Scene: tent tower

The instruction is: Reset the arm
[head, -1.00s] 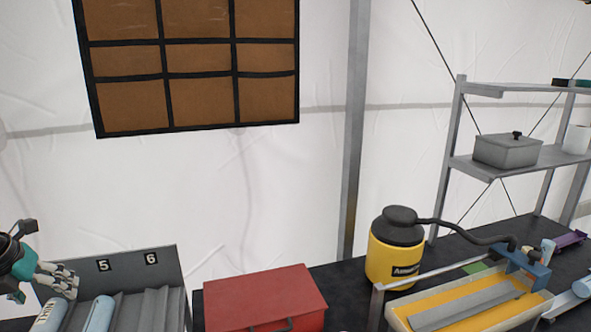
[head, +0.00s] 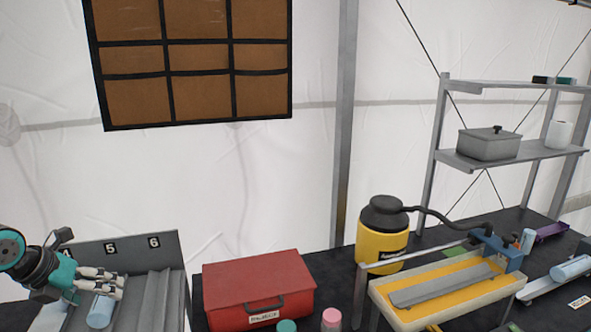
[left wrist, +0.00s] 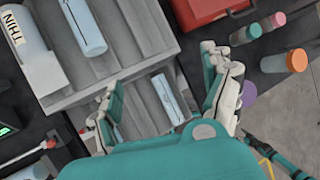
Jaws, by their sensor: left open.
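My left gripper (head: 118,283) is open and empty, above the grey slotted rack (head: 153,290) marked 5 and 6 at the lower left of the head view. The left wrist view shows its two fingers spread apart (left wrist: 166,88). A pale blue cylinder (head: 100,312) lies in the rack below the fingers. In the left wrist view one blue cylinder (left wrist: 168,98) shows between the fingers, apart from both. Another blue cylinder (left wrist: 84,28) and a larger one with printed letters (left wrist: 26,58) lie to the left. My right gripper is not in view.
A red toolbox (head: 258,285) stands right of the rack, with teal-capped and pink-capped bottles (head: 331,318) in front. Further right are a yellow-and-black canister (head: 382,240), a yellow-lined tray (head: 440,297) and grey shelves (head: 470,160). The space above the bench is open.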

